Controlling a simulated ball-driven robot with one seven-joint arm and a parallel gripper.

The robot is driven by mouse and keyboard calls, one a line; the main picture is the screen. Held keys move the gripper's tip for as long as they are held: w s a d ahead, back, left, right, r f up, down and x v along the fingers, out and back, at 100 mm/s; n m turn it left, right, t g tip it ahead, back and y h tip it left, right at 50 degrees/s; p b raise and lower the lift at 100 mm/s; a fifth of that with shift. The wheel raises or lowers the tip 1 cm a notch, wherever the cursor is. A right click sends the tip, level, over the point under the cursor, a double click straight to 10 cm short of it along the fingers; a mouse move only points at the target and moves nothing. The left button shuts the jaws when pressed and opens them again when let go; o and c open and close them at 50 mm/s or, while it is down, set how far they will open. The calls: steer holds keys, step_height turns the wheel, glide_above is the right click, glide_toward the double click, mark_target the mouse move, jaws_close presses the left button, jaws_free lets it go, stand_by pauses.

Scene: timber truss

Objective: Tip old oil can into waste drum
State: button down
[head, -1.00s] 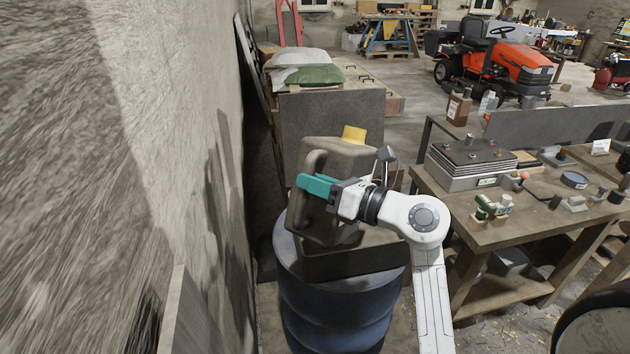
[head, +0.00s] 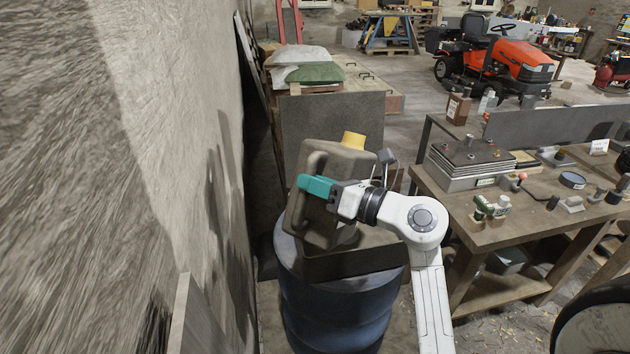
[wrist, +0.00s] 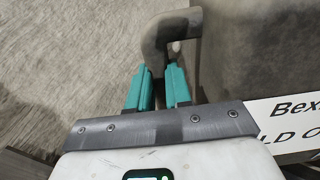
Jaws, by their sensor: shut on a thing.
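The old oil can (head: 335,165) is a grey-brown jerrycan with a yellow cap (head: 353,140) at its top. It is tilted above the blue waste drum (head: 335,315). My gripper (head: 318,186) has teal fingers and is shut on the can's side handle. In the wrist view my gripper (wrist: 158,88) is at the lower end of the curved handle (wrist: 158,40). A box-like tray (head: 350,262) sits on top of the drum, under the can. The can's lower edge is partly behind my arm, so I cannot tell whether it touches the tray.
A rough wall (head: 190,130) stands close on the left. A wooden workbench (head: 480,232) with tools is on the right. A dark panel (head: 325,118) stands behind the can, with sacks (head: 305,70) beyond it. A white label (wrist: 285,118) shows in the wrist view.

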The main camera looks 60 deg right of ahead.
mark_target(318, 164)
steer(key=shift+r+m+p, duration=0.7)
steer(key=shift+r+p, duration=0.15)
steer(key=shift+p, duration=0.75)
steer(key=shift+d, duration=0.1)
steer(key=shift+d+r+m+p, duration=0.1)
steer(key=shift+r+m+p, duration=0.2)
steer(key=shift+m, duration=0.1)
stand_by(0.3)
steer(key=shift+d+r, duration=0.1)
steer(key=shift+d+r+m, duration=0.2)
steer(key=shift+d+m, duration=0.05)
steer(key=shift+m, duration=0.45)
steer(key=shift+d, duration=0.1)
steer(key=shift+d+r+m, duration=0.15)
steer(key=shift+d+m, duration=0.15)
steer(key=shift+m, duration=0.3)
